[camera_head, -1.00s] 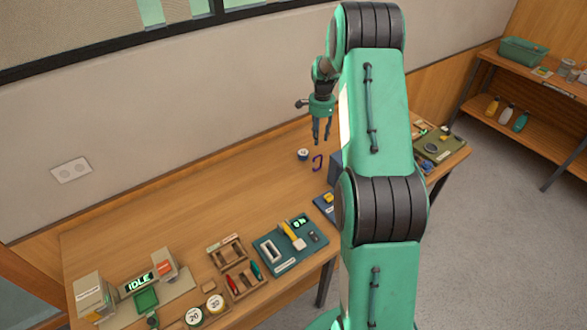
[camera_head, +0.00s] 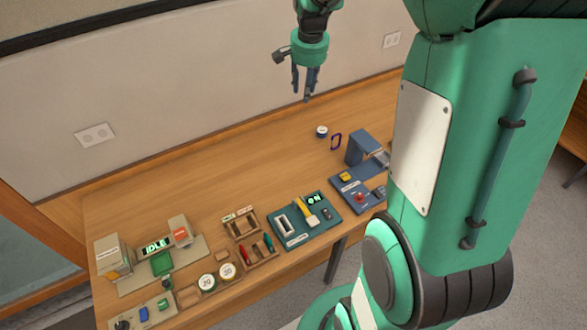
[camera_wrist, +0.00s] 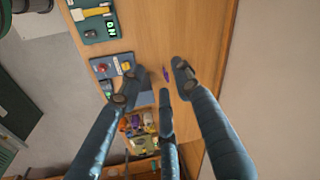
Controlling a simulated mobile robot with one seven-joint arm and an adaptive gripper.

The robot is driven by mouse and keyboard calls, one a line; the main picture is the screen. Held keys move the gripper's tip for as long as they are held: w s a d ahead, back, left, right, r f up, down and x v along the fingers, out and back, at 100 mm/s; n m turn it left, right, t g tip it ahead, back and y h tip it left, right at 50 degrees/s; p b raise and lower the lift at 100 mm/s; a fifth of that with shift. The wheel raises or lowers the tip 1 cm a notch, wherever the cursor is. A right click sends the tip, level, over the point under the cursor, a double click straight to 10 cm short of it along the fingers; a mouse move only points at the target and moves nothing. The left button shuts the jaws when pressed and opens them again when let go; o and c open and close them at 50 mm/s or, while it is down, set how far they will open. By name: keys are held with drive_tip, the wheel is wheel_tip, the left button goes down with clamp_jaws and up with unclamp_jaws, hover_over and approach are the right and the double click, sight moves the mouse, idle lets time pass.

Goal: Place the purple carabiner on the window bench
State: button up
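A blue device (camera_head: 360,149) stands just right of the carabiner. A teal panel (camera_head: 292,236), wooden trays (camera_head: 241,226) and an "IDLE" station (camera_head: 157,243) line the front and left. The bench's back-left part is clear. My arm hides the right end.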

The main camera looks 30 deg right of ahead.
drive_tip(key=s+a+r+n+t, duration=0.1)
drive_tip(key=s+a+r+n, duration=0.2)
drive_tip(key=s+a+r, duration=0.4)
drive_tip(key=s+a+n+t, duration=0.1)
drive_tip(key=s+a+n, duration=0.3)
drive_tip(key=s+a, duration=0.3)
drive_tip(key=s+a+n+t, duration=0.1)
drive_tip(key=s+a+n, duration=0.2)
drive_tip(key=s+a, duration=0.5)
drive_tip(key=s, duration=0.9)
drive_tip(key=shift+n+t+y, duration=0.3)
drive_tip(key=shift+n+y, duration=0.1)
drive_tip(key=shift+a+f, duration=0.1)
drive_tip(key=shift+f, duration=0.05)
wheel_tip(320, 180, down, 8)
drive_tip(key=b, duration=0.8)
drive_tip(key=shift+r, duration=0.2)
